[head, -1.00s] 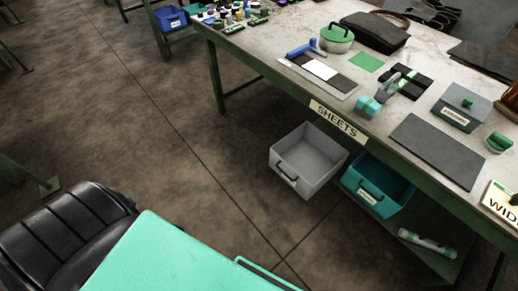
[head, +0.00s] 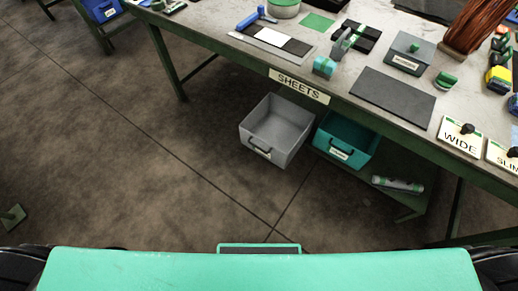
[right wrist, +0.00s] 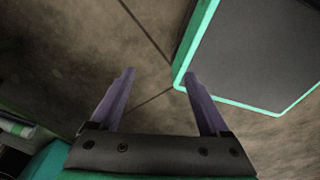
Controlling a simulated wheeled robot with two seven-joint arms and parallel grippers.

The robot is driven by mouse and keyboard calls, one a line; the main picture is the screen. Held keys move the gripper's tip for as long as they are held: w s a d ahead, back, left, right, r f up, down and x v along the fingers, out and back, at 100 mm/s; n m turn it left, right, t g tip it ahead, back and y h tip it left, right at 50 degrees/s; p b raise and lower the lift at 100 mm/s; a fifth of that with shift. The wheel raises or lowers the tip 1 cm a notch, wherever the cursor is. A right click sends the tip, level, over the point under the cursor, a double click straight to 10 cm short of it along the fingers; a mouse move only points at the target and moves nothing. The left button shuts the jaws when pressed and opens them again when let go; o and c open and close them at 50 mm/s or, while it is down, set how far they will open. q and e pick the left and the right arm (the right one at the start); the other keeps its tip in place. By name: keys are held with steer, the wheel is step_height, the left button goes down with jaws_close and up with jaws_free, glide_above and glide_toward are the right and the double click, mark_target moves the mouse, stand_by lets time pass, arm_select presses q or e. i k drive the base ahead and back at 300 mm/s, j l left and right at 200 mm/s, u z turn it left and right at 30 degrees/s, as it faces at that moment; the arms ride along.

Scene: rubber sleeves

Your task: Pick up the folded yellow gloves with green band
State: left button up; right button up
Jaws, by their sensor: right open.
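A small yellow item (head: 498,80) with dark and blue parts lies at the far right of the table, near the picture's edge. It may be the folded yellow gloves, but it is too small to be sure, and I cannot make out a green band. My right gripper (right wrist: 158,76) shows in the right wrist view, its two purple-grey fingers apart with nothing between them. It hangs over bare floor, away from the table's items. My left gripper is not in view.
The long table (head: 345,79) holds a dark grey sheet (head: 393,95), a grey box (head: 411,54), a teal block (head: 324,66) and a WIDE sign (head: 461,137). A grey bin (head: 275,130) and a teal bin (head: 345,140) sit beneath. The floor before the table is clear.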

mark_target(497, 79)
steer(key=z, duration=1.75)
steer(key=i+l, duration=0.1)
steer(key=l, duration=0.55)
steer(key=u, duration=0.05)
